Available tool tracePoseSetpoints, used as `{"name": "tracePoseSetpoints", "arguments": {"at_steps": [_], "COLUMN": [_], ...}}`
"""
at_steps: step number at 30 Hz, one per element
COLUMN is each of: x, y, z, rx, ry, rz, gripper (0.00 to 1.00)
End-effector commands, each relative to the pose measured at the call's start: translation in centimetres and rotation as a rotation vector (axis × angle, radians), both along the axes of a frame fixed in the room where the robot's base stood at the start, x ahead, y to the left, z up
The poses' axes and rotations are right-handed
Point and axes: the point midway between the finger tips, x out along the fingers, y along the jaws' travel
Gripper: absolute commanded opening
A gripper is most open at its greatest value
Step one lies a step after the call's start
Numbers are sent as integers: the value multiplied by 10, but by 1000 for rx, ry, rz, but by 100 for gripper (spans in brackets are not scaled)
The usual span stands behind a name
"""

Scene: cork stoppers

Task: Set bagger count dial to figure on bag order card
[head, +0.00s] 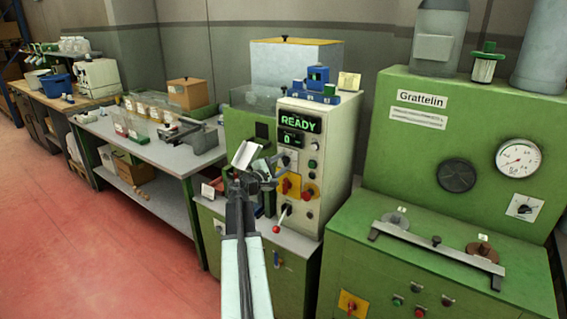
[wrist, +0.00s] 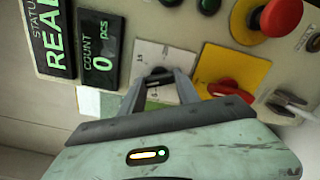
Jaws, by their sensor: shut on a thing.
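The bagging machine's panel (head: 326,148) shows READY on its upper display. The count display (head: 291,139) reads 0, and it also reads "COUNT 0 pcs" in the wrist view (wrist: 99,62). In the wrist view the count dial is a dark knob (wrist: 156,74) on a pale plate (wrist: 178,62), just beside the count display. My gripper (wrist: 157,80) is shut on this knob, one finger on each side. I cannot tell the dial's pointer position, nor read any order card.
A red rotary switch (wrist: 232,90) on a yellow plate and a red mushroom button (wrist: 281,16) sit close to my gripper. A red-balled lever (head: 279,226) is below. A cream card (head: 349,82) stands on top of the machine. The green Grattelin machine (head: 465,130) stands at right.

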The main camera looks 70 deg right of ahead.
Motion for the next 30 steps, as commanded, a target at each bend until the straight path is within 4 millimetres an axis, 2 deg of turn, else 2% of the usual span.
{"name": "tracePoseSetpoints", "arguments": {"at_steps": [21,22,23,24,30], "x": [-3,-3,-2,-2,-1], "y": [2,2,2,2,1], "z": [-3,-3,-3,-3,-2], "rx": [22,22,22,22,20], "ry": [58,58,58,59,62], "rz": [-7,-7,-7,-5,-3], "gripper": [0,46,55,60,60]}}
